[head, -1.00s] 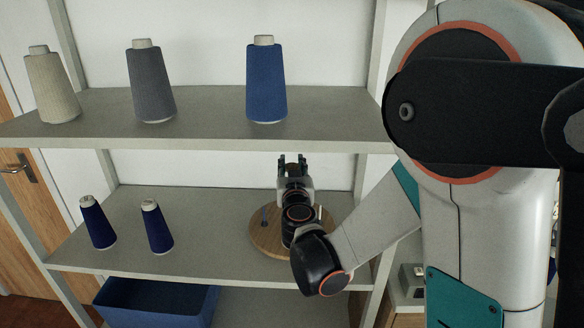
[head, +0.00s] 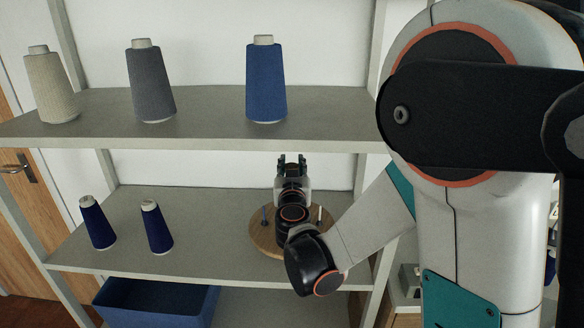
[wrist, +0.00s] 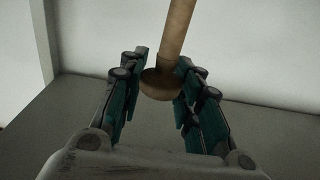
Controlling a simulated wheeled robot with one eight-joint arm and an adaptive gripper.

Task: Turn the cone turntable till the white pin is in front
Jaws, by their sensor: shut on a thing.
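The cone turntable is a round wooden disc (head: 261,239) on the lower shelf; my arm hides its middle. A blue pin (head: 264,215) stands on its left side and a white pin (head: 319,215) on its right side. My gripper (head: 291,161) is over the back of the disc. In the wrist view, my gripper (wrist: 162,80) is shut on a wooden post (wrist: 176,35) with a round knob, which sits between the two fingers. The head view hides this post behind my arm.
Two dark blue cones (head: 97,222) (head: 157,226) stand on the lower shelf, left of the turntable, with clear shelf between. The upper shelf (head: 205,105) above holds beige, grey and blue cones. A blue bin (head: 155,302) is below.

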